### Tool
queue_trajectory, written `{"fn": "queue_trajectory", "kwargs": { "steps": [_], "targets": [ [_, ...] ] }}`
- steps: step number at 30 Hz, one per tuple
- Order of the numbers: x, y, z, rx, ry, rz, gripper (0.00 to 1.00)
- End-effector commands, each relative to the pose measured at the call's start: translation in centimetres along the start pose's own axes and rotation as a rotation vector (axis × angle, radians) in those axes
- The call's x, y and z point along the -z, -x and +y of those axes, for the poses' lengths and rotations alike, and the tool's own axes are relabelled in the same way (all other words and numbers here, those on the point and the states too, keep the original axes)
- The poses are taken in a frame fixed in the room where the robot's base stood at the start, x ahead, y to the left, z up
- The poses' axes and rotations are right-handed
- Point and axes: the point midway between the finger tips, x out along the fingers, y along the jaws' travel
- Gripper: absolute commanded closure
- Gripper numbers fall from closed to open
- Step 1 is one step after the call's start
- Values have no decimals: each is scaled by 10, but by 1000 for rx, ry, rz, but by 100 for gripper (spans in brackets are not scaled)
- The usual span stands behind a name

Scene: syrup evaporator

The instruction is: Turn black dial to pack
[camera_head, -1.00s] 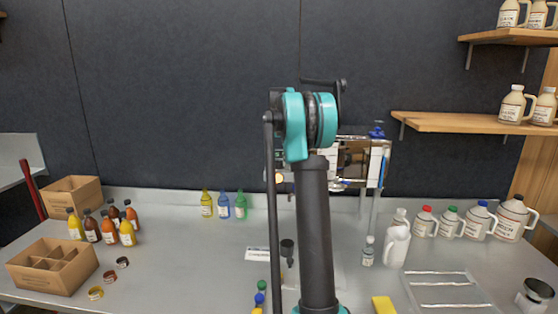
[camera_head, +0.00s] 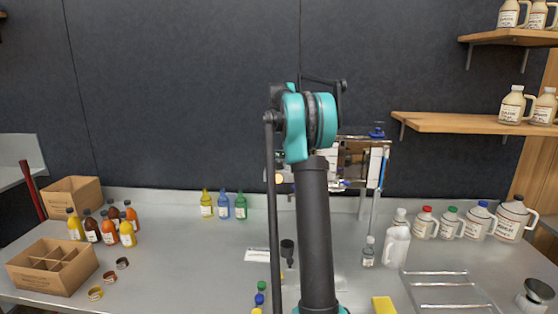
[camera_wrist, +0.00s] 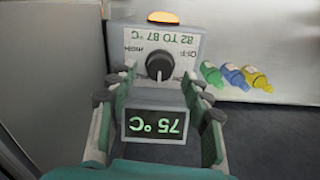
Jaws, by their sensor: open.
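In the wrist view a black dial (camera_wrist: 159,64) with a pale pointer mark sits on a white panel (camera_wrist: 190,57). The panel's print appears upside down: "OFF", "HIGH" and "82 TO 87 °C"; I see no "pack" label. A dark display (camera_wrist: 153,125) in front of the dial reads 75 °C, also upside down. My gripper (camera_wrist: 161,79) is open, with one finger on each side of the display and the tips close to the dial, no grip on it visible. In the head view my arm hides the dial and gripper.
An orange lamp (camera_wrist: 160,17) tops the panel. Green, blue and yellow bottles (camera_wrist: 235,76) stand beyond it at the right. In the head view a metal evaporator (camera_head: 362,160) shows behind my arm. A white jug (camera_head: 396,242) and clear bottle (camera_head: 368,252) stand to the right.

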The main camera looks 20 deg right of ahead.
Motion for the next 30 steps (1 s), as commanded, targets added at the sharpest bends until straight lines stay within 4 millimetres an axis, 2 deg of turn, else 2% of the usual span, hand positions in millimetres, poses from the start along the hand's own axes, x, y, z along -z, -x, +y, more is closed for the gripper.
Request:
{"fn": "queue_trajectory", "kwargs": {
  "steps": [9, 15, 21, 30],
  "targets": [
    [0, 64, 0, 0, 0, 0, 51],
    [1, 90, 0, 0, 0, 0, 51],
    [0, 100, 0, 0, 0, 0, 51],
    [0, 101, 0, 0, 0, 0, 51]
  ]
}}
